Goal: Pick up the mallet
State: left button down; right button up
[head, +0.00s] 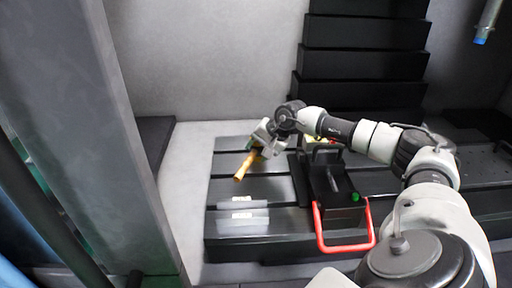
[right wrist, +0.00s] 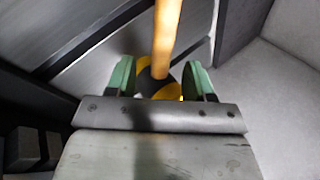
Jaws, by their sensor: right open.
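The mallet's orange-brown handle (head: 244,167) shows in the head view on the slotted dark table, below and left of my right gripper (head: 262,145). In the right wrist view the handle (right wrist: 166,40) runs from the top edge down between the two green fingertips of my right gripper (right wrist: 162,80). A yellow and black part (right wrist: 160,82) at the handle's lower end lies between the fingers, partly hidden by the gripper body. The fingers are apart, with gaps visible on both sides of the handle. My left gripper is not in view.
The slotted table (head: 228,190) carries two pale blocks (head: 243,218) in front of the mallet. A black vise-like device (head: 333,185) with a red handle (head: 345,247) stands right of the mallet. A grey column (head: 75,110) rises at the left.

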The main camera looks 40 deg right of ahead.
jog(key=shift+x, duration=1.35)
grip_shut()
jog(key=shift+d+r, duration=0.1)
